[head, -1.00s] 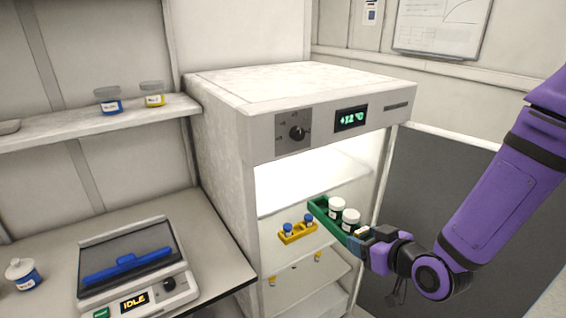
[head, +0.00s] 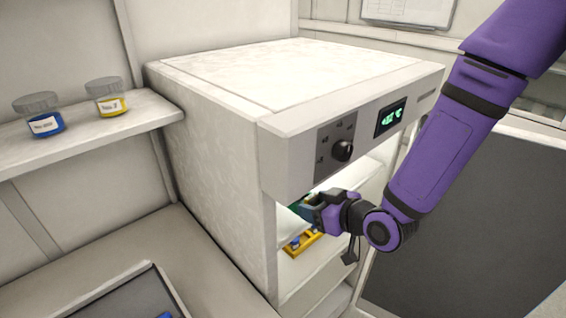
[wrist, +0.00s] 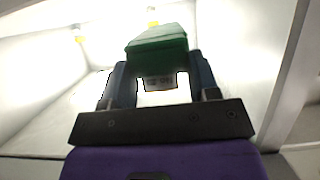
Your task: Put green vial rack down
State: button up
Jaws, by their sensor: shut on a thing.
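The green vial rack (wrist: 158,45) is gripped between the two fingers of my gripper (wrist: 160,85) in the wrist view. In the head view, only a small part of the green rack (head: 299,203) shows, inside the open front of the white cabinet (head: 215,165). My gripper (head: 311,207) reaches into the cabinet there, below its control panel. The rack's vials are hidden in the head view. I cannot tell whether the rack touches a shelf.
A yellow rack (head: 302,244) with something blue in it sits on a shelf just below my gripper. The cabinet's side walls and upper front panel (head: 290,165) bound the opening. Two jars, blue-labelled (head: 45,124) and yellow-labelled (head: 111,105), stand on a wall shelf at left.

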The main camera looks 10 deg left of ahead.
jog(key=w+d, duration=0.1)
jog(key=w, duration=0.4)
jog(key=w+f, duration=0.1)
jog(key=w, duration=0.4)
jog(key=w+d, duration=0.1)
jog(key=w, duration=0.4)
jog(key=shift+w+d+f, duration=0.2)
jog(key=shift+w+d, duration=0.1)
jog(key=shift+d, duration=0.05)
jog(key=shift+w+f, duration=0.1)
jog(key=shift+f, duration=1.7)
jog(key=shift+f, duration=0.1)
jog(key=o, duration=1)
